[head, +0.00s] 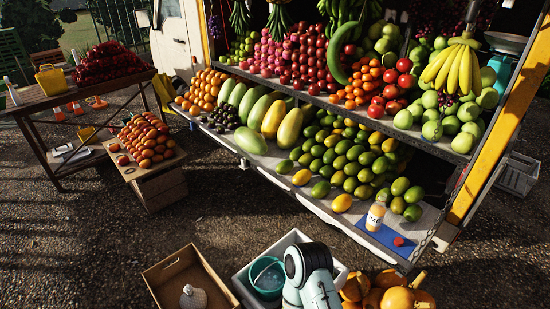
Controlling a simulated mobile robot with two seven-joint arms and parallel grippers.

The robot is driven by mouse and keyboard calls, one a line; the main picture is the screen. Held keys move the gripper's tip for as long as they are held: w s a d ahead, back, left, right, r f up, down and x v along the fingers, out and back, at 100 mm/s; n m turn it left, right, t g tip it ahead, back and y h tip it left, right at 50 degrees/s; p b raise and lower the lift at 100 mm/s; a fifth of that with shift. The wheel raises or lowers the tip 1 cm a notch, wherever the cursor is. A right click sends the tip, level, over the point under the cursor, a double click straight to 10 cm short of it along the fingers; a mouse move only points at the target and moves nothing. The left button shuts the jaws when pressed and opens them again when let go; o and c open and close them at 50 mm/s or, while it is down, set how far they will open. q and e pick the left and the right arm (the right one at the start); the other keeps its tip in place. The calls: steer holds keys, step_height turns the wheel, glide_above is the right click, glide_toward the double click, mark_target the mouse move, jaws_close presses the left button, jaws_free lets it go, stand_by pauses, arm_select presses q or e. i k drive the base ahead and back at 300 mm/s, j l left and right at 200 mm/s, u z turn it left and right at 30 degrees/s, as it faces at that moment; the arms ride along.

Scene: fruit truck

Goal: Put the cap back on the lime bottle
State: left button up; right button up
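The lime bottle (376,217) stands upright on a blue mat (381,236) at the front right corner of the truck's lower shelf. It is pale with a dark-lettered label and an orange-yellow top part. A small red disc, which looks like the cap (398,241), lies on the mat to the right of the bottle and apart from it. A white and grey arm link of mine shows at the bottom centre, well short of the bottle. Neither gripper shows in the head view.
Green and yellow mangoes (366,167) crowd the shelf left of the bottle. A hanging chain (432,225) is close on its right. Below the shelf stand a grey crate (241,280) with a teal bucket (267,277), a cardboard box (167,269) and pumpkins (397,298).

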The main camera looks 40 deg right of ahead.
mark_target(377, 211)
steer(key=z, duration=2.25)
